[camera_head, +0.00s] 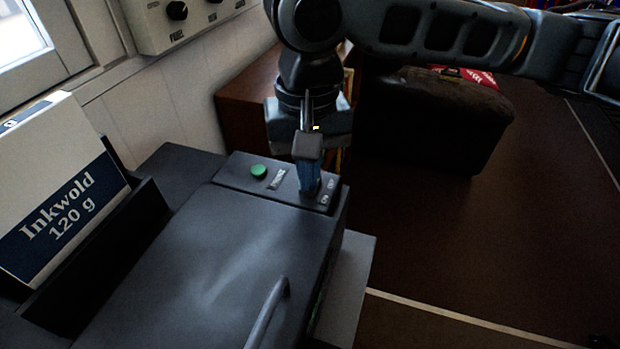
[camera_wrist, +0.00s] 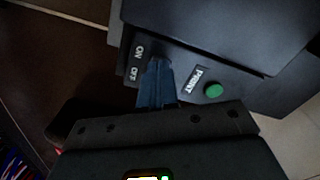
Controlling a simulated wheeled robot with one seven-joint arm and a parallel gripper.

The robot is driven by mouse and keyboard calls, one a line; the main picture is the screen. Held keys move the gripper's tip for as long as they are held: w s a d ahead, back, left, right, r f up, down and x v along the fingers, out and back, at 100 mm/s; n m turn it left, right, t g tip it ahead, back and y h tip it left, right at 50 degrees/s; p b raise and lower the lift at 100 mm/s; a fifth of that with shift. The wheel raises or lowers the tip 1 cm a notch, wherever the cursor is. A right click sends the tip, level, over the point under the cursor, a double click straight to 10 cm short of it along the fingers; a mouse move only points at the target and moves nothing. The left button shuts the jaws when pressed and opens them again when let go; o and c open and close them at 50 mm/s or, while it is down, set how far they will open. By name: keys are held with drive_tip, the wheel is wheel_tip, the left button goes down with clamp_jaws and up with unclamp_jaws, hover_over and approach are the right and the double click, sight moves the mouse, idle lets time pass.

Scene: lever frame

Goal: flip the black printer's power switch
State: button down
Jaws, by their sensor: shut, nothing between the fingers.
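The black printer (camera_head: 215,260) stands in the middle of the head view, and its body also shows in the wrist view (camera_wrist: 225,30). Its control panel has a green button (camera_head: 258,171), a "PRINT" label and ON and OFF markings near the right edge. In the wrist view the green button (camera_wrist: 213,90) is right of my fingers, and the ON/OFF marks (camera_wrist: 137,62) are just left of them. My gripper (camera_head: 309,190) is shut, pointing down, with its blue fingertips at the panel by the ON/OFF marks. The power switch itself is hidden behind the fingers; I cannot tell its position or whether they touch it.
An "Inkwold 120 g" paper pack (camera_head: 60,195) stands in the printer's tray at the left. A metal handle (camera_head: 268,312) sticks up from the lid. A wall control box (camera_head: 185,18) is behind. A dark brown padded seat (camera_head: 435,120) stands at the right, with open brown floor before it.

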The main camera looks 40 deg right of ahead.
wheel_tip(320, 180, up, 7)
drive_tip(key=p, duration=0.7)
idle(0.3)
drive_tip(key=shift+f, duration=0.1)
idle(0.4)
